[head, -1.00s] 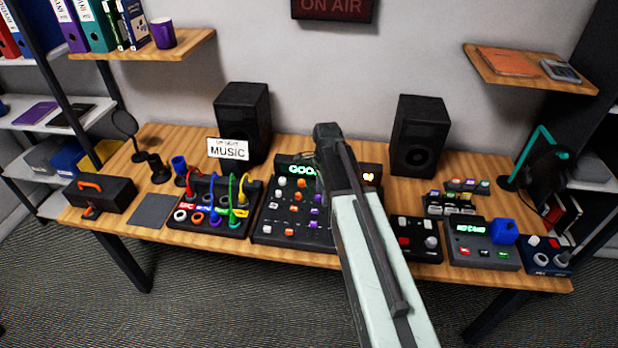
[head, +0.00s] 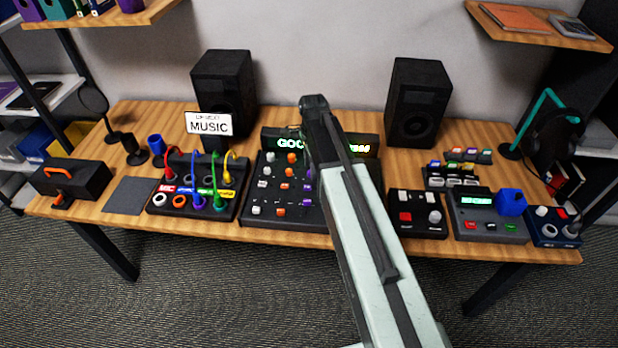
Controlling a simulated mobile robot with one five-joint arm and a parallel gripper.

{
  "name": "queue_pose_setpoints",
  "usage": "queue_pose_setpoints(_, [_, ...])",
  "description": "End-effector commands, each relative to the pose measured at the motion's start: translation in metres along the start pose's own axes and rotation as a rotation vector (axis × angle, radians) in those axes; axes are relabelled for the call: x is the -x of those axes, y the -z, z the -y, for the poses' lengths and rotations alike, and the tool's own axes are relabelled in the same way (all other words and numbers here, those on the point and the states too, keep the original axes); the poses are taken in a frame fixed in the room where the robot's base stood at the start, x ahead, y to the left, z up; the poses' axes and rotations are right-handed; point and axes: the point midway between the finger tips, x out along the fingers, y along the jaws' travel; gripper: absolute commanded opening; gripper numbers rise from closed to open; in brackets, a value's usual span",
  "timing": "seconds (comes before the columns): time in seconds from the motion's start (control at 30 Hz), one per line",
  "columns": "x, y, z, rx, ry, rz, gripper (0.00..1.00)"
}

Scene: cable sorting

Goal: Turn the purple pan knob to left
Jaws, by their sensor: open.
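The dark mixer panel (head: 252,207) with rows of white, orange and purple knobs stands in the middle of the desk. A purple knob (head: 308,187) shows on its right part, close to the left edge of my arm. I cannot tell which control is the pan knob. My gripper (head: 316,106), at the dark end of my arm, is over the back of the mixer, seen from behind. It is open and I see nothing held. My arm hides the mixer's right side and part of its lit display (head: 290,143).
A patch box (head: 185,208) with coloured cables stands left of the mixer. A small button box (head: 418,213) and a device with a blue knob (head: 488,228) stand right. Two black speakers (head: 224,88) (head: 417,100) stand behind. A dark mat (head: 130,195) lies left.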

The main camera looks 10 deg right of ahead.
Motion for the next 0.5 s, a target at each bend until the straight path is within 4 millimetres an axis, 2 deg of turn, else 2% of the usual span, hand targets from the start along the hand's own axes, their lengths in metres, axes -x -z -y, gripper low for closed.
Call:
queue_pose_setpoints(0.03, [-0.0130, -0.0001, -0.0001, 0.000, 0.000, 0.000, 0.43])
queue_pose_setpoints(0.07, [-0.0146, -0.0002, -0.0001, 0.000, 0.000, 0.000, 0.43])
queue_pose_setpoints(0.33, [-0.0129, -0.0006, 0.0001, 0.001, 0.000, 0.000, 0.43])
queue_pose_setpoints(0.37, [-0.0128, -0.0006, 0.0001, 0.001, 0.000, 0.000, 0.37])
queue_pose_setpoints(0.5, [-0.0128, -0.0009, 0.0002, 0.001, 0.000, 0.000, 0.00])
